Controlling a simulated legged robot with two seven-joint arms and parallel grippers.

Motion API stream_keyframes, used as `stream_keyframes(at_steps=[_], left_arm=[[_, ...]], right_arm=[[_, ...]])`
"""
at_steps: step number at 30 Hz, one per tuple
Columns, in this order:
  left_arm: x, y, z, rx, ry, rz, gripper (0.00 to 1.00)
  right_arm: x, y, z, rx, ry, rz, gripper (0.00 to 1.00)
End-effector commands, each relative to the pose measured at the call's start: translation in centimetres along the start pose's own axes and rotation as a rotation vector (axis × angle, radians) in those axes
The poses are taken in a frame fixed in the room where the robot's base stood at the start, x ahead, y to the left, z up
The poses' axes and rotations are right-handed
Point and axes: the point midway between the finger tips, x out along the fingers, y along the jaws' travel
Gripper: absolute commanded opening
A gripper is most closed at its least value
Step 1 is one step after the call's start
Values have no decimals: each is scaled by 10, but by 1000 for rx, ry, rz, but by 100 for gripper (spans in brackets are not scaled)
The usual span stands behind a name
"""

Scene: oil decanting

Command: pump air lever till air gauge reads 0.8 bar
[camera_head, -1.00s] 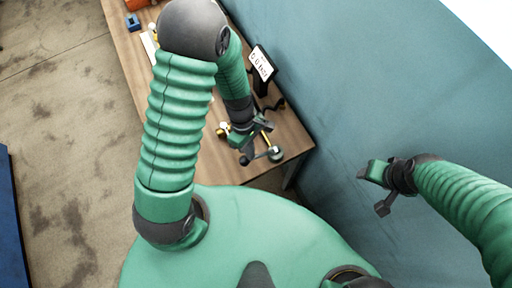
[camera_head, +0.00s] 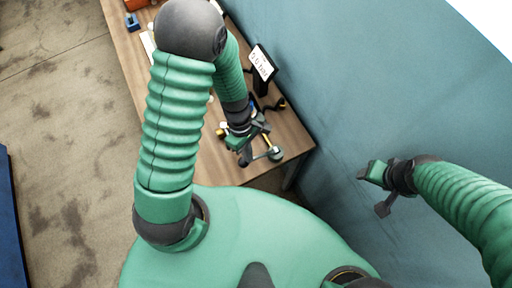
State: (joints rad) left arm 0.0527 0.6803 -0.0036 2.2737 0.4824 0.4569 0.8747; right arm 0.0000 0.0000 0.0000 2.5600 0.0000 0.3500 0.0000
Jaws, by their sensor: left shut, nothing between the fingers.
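My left gripper (camera_head: 242,150) is over the right end of the wooden table, shut, with nothing seen between its fingers. It is at the pump fittings, beside a round greenish part (camera_head: 276,153) with a pale rim. I cannot tell whether it touches the air lever, which I cannot make out clearly. A display (camera_head: 262,62) with a white face and dark digits stands behind the gripper; its reading is too blurred to be sure of. My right gripper (camera_head: 372,190) hangs in free space at the right, away from the table, its fingers apart.
The wooden table (camera_head: 207,165) runs along a blue-green wall (camera_head: 350,90). A small blue object (camera_head: 132,22) and an orange one (camera_head: 137,4) are at its far end. A yellow part (camera_head: 220,132) lies left of my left gripper.

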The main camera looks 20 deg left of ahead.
Motion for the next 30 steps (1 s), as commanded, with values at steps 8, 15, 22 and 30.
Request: stream_keyframes(at_steps=[8, 15, 22, 30], left_arm=[[3, -3, -2, -2, 0, -2, 0], [5, -4, -4, -2, 0, -2, 0], [7, -6, -5, -2, 0, -2, 0], [8, -6, -6, -2, 0, -2, 0]], right_arm=[[2, 0, 1, 0, 0, 0, 59], [4, 0, 1, 0, 0, 0, 59], [6, 0, 1, 0, 0, 0, 59], [6, 0, 2, 0, 0, 0, 59]])
